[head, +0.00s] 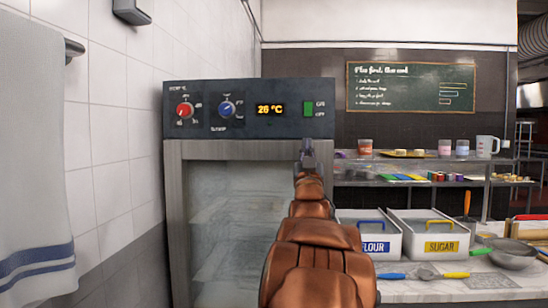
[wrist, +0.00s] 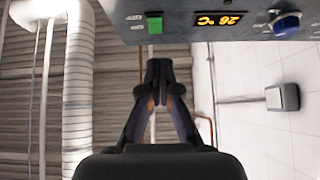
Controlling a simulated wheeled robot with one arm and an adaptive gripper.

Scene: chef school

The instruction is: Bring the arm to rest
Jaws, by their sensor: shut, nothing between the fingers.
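My arm, with copper-coloured links, reaches up and forward in the head view. My gripper (head: 307,149) is at its far end, in front of the top of a glass-fronted cabinet (head: 250,152). In the wrist view my gripper (wrist: 158,68) is shut and empty, with its fingertips together. The wrist picture is upside down and shows the cabinet's control panel (wrist: 180,22) along its top edge. I cannot tell whether the fingertips touch the cabinet.
Shelves (head: 420,183) with jars stand behind. A towel (head: 30,160) hangs on the tiled left wall.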

